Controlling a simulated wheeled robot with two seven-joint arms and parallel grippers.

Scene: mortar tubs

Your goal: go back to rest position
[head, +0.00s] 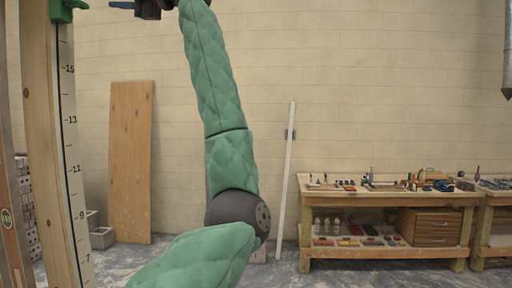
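One of my arms, in green quilted covers, rises from the bottom edge left of centre, bends at a dark round elbow joint and runs up to the top edge. I take it to be my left arm. Its dark wrist and part of my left gripper (136,7) show at the top, cut off by the picture edge and turned to the left. I cannot see whether the fingers are open or shut, and no held thing is visible.
A wooden post with a measuring scale (66,150) and green clamp (66,9) stands close at left. A plywood board (130,160) and white pole (287,170) lean on the block wall. A wooden workbench (385,197) with tools stands right. Grey blocks (101,237) lie on the floor.

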